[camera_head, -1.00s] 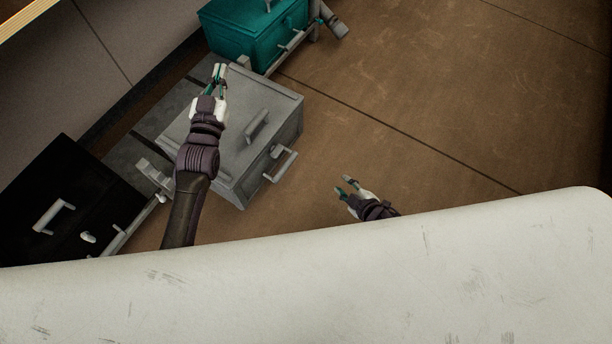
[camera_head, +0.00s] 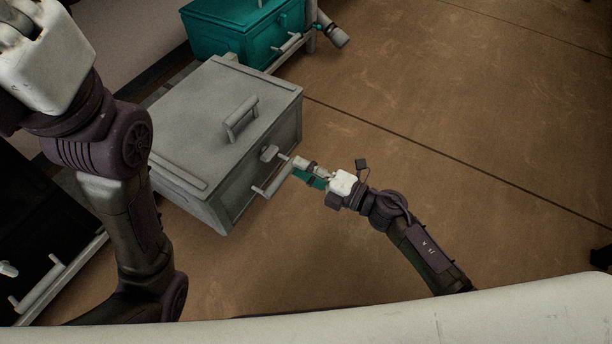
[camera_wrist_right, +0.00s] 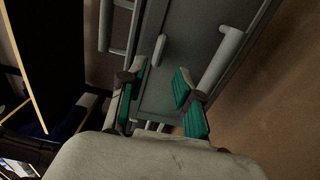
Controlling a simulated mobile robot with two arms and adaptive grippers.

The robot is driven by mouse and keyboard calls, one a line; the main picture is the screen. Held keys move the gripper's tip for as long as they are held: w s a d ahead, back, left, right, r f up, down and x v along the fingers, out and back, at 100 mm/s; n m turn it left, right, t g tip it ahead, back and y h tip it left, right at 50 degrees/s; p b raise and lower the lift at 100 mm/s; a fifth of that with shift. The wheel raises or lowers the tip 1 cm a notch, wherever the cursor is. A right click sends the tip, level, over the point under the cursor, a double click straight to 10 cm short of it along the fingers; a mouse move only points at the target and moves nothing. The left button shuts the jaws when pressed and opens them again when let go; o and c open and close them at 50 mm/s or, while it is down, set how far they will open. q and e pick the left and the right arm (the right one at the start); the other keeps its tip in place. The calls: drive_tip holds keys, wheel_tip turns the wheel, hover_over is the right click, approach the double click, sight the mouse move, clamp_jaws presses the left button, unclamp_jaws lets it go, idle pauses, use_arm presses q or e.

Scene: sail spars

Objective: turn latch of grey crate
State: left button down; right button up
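The grey crate (camera_head: 195,120) stands left of centre in the head view, its lid shut with a handle (camera_head: 240,118) on top. Its latch (camera_head: 268,153) is a short light-grey piece on the front face, near a bar handle (camera_head: 272,180). In the right wrist view the latch (camera_wrist_right: 159,50) appears ahead of and between the fingertips, apparently untouched. My right gripper (camera_head: 301,171) is just in front of that face; its teal-padded fingers (camera_wrist_right: 162,82) are open and empty. My left gripper (camera_head: 18,22) is raised at the upper left, its fingers partly cut off by the frame.
A teal crate (camera_head: 245,28) stands behind the grey one, with a grey bar-like part (camera_head: 332,30) beside it. A black crate (camera_head: 35,225) is at the left, partly behind my left arm. The brown floor (camera_head: 450,110) to the right is clear.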

sight(274, 156)
drive_tip(key=b+x, duration=0.1)
drive_tip(key=x, duration=0.6)
drive_tip(key=shift+w+a, duration=0.15)
drive_tip(key=shift+a, duration=0.05)
clamp_jaws()
drive_tip(key=m, duration=0.3)
drive_tip(key=shift+d+m, duration=0.1)
drive_tip(key=shift+m, duration=0.3)
drive_tip(key=m, duration=1.4)
drive_tip(key=shift+o, duration=1.2)
unclamp_jaws()
